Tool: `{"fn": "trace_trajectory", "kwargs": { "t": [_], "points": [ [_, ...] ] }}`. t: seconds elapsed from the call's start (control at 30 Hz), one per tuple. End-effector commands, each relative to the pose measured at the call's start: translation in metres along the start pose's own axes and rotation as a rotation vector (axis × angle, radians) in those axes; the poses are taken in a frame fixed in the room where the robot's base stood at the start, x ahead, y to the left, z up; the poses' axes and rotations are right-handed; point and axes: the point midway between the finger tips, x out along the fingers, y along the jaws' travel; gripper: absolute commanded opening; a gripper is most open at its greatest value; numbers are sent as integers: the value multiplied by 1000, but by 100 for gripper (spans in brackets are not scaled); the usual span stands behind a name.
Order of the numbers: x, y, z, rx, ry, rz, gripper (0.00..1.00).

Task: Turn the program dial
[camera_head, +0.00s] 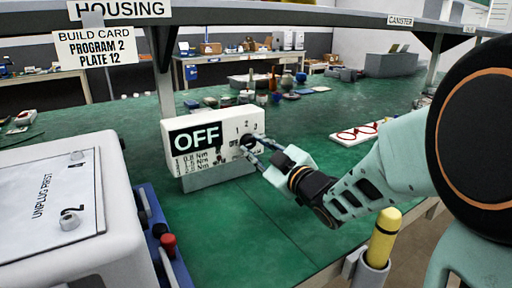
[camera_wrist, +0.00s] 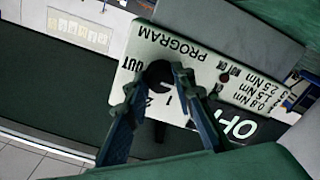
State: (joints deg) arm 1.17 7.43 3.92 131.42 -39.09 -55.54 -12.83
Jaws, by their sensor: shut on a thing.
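The program dial is a dark round knob (camera_wrist: 158,73) on the front of a white controller box (camera_head: 178,135). In the wrist view, the box face (camera_wrist: 205,62) appears upside down, with "PROGRAM", "OUT" and numbers around the dial, and torque lines in Nm. Its black display (camera_head: 196,138) reads "OFF". My gripper (camera_head: 251,147) reaches the dial from the right; in the wrist view its two fingers (camera_wrist: 157,80) are on either side of the knob, shut on it. I cannot tell which number the dial points to. A build card (camera_head: 96,47) reads "PROGRAM 2, PLATE 12".
A white machine (camera_head: 118,185) labelled "UNPLUG FIRST" stands at the front left, with a red knob (camera_head: 168,244) beside it. A yellow-topped tool (camera_head: 383,238) sits in a holder at the bench's front edge. Small parts lie behind the box. The green bench in front is clear.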

Motion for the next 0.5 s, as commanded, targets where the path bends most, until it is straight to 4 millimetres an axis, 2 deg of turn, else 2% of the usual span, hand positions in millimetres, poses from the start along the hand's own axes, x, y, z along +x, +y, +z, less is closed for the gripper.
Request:
{"fn": "trace_trajectory", "kwargs": {
  "t": [0.03,0.2,0.5],
  "points": [
    [0,0,-1,-2,1,1,25],
    [0,0,0,-1,1,1,41],
    [-4,1,0,0,0,1,41]
  ]
}}
